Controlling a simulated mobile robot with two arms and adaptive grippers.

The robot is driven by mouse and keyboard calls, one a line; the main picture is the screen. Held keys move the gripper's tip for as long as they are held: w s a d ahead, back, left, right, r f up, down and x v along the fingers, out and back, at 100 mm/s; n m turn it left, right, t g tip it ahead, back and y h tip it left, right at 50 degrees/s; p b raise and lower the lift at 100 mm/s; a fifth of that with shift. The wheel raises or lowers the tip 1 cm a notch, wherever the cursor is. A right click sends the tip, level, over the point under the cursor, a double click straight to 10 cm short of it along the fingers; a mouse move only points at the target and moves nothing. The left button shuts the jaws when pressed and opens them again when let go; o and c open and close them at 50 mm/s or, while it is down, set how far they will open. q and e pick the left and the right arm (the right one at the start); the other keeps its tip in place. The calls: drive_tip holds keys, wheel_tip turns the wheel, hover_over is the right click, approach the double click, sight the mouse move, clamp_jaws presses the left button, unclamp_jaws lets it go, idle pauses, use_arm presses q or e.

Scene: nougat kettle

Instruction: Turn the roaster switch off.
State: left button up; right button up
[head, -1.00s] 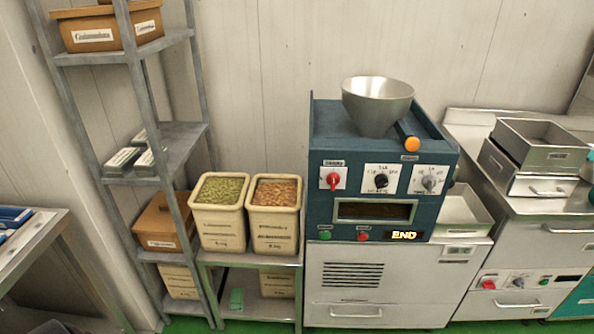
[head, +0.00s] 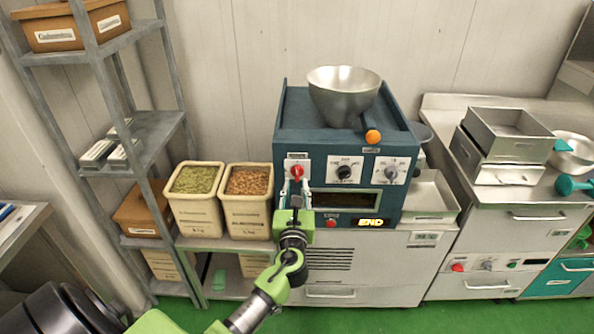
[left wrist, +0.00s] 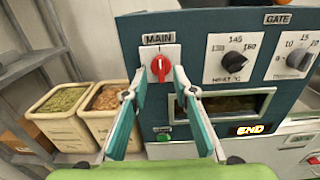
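The roaster (head: 340,112) is a dark blue machine with a steel bowl on top. Its red main switch (head: 296,171) is on the left of the front panel. In the left wrist view the red knob (left wrist: 161,68) sits on a white plate under a "MAIN" label, its grip roughly upright. My left gripper (head: 295,188) is in front of the panel just below the switch. In the left wrist view its fingertips (left wrist: 160,77) are apart, one on each side of the knob's lower part; contact cannot be told. The lit display (left wrist: 250,129) reads "END". My right gripper is not in view.
A black heat dial (left wrist: 235,62) and a grey gate dial (left wrist: 298,57) are to the right of the switch. A green button (left wrist: 164,137) is below it. Bins of green nuts (head: 196,180) and brown nuts (head: 248,181) stand left of the roaster. A grey shelf (head: 160,128) is further left.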

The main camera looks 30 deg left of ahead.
sight(297, 171)
use_arm(q)
drive_tip(key=x, duration=0.6)
drive_tip(key=shift+w+a, duration=0.3)
drive_tip(key=shift+w, duration=0.25)
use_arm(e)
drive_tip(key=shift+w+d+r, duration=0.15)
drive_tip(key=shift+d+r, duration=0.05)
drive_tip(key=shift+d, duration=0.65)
use_arm(q)
drive_tip(key=c, duration=0.6)
clamp_jaws()
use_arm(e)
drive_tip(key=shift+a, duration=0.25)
